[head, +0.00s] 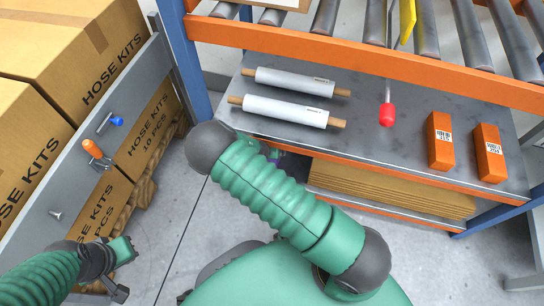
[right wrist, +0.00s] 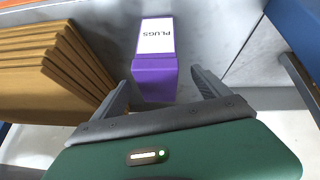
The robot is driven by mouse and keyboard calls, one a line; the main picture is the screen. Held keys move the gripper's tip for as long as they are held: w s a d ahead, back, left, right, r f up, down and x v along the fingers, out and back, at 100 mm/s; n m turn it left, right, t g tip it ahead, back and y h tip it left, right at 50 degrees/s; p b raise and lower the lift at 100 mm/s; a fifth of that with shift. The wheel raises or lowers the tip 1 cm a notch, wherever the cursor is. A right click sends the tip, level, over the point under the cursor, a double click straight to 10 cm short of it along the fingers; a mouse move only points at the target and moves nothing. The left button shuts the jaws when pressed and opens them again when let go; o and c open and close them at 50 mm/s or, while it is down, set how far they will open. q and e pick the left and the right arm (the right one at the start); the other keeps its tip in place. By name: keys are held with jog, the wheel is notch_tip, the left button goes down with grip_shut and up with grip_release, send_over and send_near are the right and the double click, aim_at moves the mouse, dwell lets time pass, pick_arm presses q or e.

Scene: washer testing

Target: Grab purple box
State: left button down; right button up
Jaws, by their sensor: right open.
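The purple box (right wrist: 155,82) has a white label reading PLUGS. In the right wrist view it lies straight ahead, at the upper middle. My right gripper (right wrist: 160,77) is open, with one finger to each side of the box's near end. I see gaps on both sides, so it is not closed on the box. In the head view my right arm hides the right gripper and nearly all of the box; only a small purplish patch shows beside the arm. My left gripper (head: 122,270) is at the lower left, open and empty, away from the box.
Flat brown cardboard (right wrist: 45,70) is stacked left of the box and lies on the lower shelf in the head view. Above are a grey shelf (head: 375,130) with white rolls (head: 285,110) and orange boxes (head: 440,140). HOSE KITS cartons (head: 55,60) stand at left.

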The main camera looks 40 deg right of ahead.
jog(key=b+x, duration=0.1)
jog(key=x, duration=0.1)
jog(key=b+x, duration=0.1)
jog(key=x, duration=0.2)
jog(key=shift+s+f, duration=0.15)
jog(key=shift+s, duration=0.05)
jog(key=shift+w+d, duration=0.15)
jog(key=shift+d, duration=0.05)
jog(key=shift+a+r, duration=0.2)
jog(key=shift+r, duration=0.05)
jog(key=shift+c, duration=1.3)
jog(key=c, duration=0.7)
pick_arm(q)
jog(key=f, duration=0.3)
jog(key=shift+d, duration=0.3)
pick_arm(e)
grip_shut()
